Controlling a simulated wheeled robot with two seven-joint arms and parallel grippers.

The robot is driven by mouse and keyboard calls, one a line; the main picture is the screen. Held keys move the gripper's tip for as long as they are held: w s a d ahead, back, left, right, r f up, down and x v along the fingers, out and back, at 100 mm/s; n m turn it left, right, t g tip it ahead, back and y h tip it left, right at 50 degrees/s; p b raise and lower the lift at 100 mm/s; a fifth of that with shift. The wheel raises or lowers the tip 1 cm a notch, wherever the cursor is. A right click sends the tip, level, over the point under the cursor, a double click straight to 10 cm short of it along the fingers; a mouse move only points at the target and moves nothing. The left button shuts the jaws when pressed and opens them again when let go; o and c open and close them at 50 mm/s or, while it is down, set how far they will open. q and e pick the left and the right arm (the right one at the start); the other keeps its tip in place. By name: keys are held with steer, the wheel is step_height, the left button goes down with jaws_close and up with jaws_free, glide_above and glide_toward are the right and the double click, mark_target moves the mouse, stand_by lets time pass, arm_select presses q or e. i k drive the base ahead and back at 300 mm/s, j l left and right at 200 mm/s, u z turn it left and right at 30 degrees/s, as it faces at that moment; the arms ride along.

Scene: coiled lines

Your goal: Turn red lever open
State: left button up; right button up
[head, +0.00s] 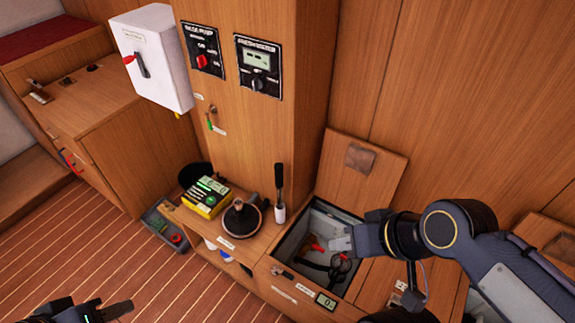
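A red lever (316,243) sits inside an open locker (290,246) in the wooden bench, beside dark fittings. My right gripper (338,238) reaches into the locker opening from the right. Its fingertips are just right of the red lever, with no clear contact visible. I cannot tell how far its fingers are apart. Another red-tipped handle (129,59) is on the white wall box (160,75). My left gripper (118,309) is low at the bottom left, over the striped floor and far from the locker. Its fingers are partly cut off, so its opening is unclear.
The locker's raised lid (355,185) leans against the wall. A bilge pump panel (203,50) is above.

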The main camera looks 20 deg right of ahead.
mark_target(314, 246)
steer(key=i+j+z, duration=0.2)
steer(key=i+j, duration=0.45)
steer(key=j+z, duration=0.15)
steer(key=z, duration=1.35)
